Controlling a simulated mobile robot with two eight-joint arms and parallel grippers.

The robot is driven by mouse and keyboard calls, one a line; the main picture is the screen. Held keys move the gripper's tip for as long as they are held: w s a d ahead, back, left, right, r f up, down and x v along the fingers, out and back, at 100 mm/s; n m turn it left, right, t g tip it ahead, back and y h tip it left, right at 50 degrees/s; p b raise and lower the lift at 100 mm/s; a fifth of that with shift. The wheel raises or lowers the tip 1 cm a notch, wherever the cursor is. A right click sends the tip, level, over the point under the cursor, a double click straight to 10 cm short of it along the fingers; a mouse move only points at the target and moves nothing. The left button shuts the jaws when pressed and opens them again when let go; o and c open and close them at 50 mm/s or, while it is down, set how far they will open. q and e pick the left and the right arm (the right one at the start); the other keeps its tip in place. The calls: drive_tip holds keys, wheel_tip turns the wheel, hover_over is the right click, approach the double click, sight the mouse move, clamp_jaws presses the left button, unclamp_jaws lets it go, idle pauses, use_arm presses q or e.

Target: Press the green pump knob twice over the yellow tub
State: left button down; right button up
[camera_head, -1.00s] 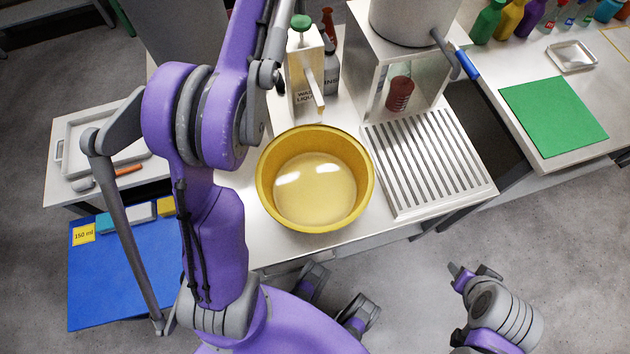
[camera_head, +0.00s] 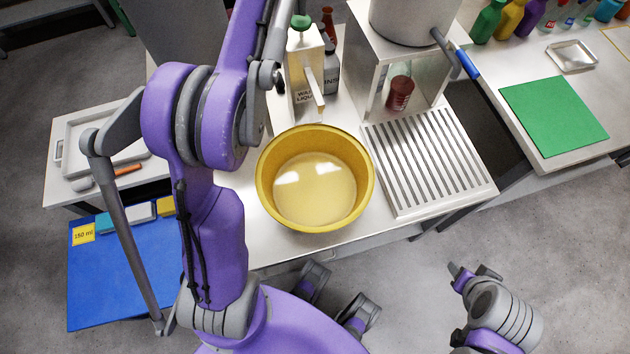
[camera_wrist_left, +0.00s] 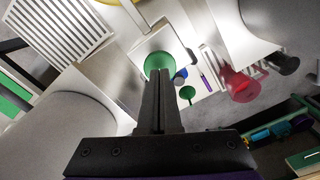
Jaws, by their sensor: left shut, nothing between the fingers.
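The green pump knob (camera_head: 301,22) sits on top of a white dispenser (camera_head: 306,72) labelled as wash liquid. My left arm rises past the tub's left side and leaves the head view at the top. In the left wrist view my left gripper (camera_wrist_left: 160,73) is shut and empty. Its tips overlap the lower edge of the green knob (camera_wrist_left: 158,61); contact cannot be told.
A slatted drain rack (camera_head: 425,165) lies right of the tub, with a metal cabinet (camera_head: 365,70) behind it. A grey bottle (camera_head: 331,72) stands beside the dispenser. A green mat (camera_head: 553,115) lies on the right bench. A white tray (camera_head: 75,150) is at left.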

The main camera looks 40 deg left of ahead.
sight(301, 19)
use_arm(q)
drive_tip(key=shift+f+b, duration=0.9)
drive_tip(key=shift+f, duration=0.95)
drive_tip(key=shift+r, duration=0.15)
drive_tip(key=shift+r+p, duration=1.95)
drive_tip(key=shift+f, duration=0.25)
